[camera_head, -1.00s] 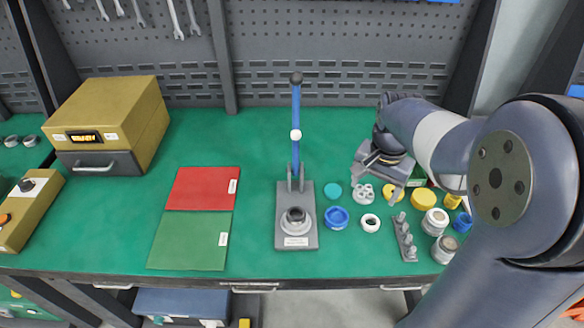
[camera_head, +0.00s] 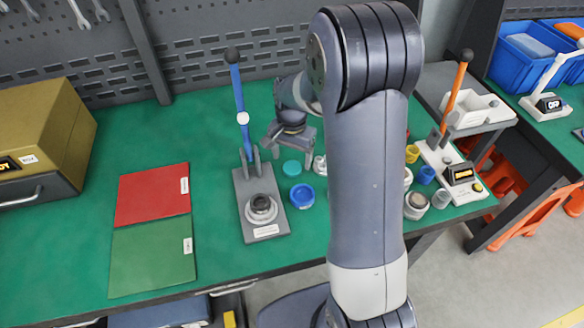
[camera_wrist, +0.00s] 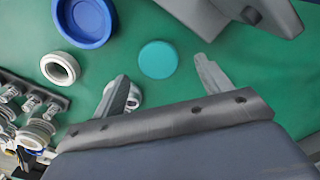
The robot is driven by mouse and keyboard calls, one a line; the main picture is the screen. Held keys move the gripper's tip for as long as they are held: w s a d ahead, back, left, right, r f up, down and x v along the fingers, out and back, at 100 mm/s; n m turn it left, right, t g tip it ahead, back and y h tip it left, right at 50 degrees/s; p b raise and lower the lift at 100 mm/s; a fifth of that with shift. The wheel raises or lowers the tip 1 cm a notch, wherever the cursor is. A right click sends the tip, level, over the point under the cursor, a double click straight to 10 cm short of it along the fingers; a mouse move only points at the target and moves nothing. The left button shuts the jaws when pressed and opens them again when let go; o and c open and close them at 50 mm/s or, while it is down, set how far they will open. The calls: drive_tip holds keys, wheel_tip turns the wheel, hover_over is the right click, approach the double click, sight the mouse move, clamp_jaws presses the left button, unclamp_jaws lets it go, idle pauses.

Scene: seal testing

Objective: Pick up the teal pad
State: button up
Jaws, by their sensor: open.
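The teal pad (camera_head: 291,168) is a small flat round disc lying on the green bench top, right of the lever press. In the wrist view the teal pad (camera_wrist: 158,59) lies just beyond my two fingertips, near the middle of the gap. My gripper (camera_wrist: 160,82) is open and empty, with the fingers spread wider than the pad. In the head view my gripper (camera_head: 283,148) hangs just above and left of the pad, and my arm hides part of the bench to the right.
A blue ring cup (camera_head: 302,195) stands close to the pad, and a white ring (camera_wrist: 60,68) lies near it. The lever press (camera_head: 262,208) with its blue handle stands left. Red (camera_head: 152,194) and green (camera_head: 152,255) mats lie farther left. Several small parts crowd the right side.

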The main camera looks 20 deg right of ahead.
sight(293, 168)
drive_tip(key=shift+f, duration=1.6)
drive_tip(key=shift+s, duration=0.1)
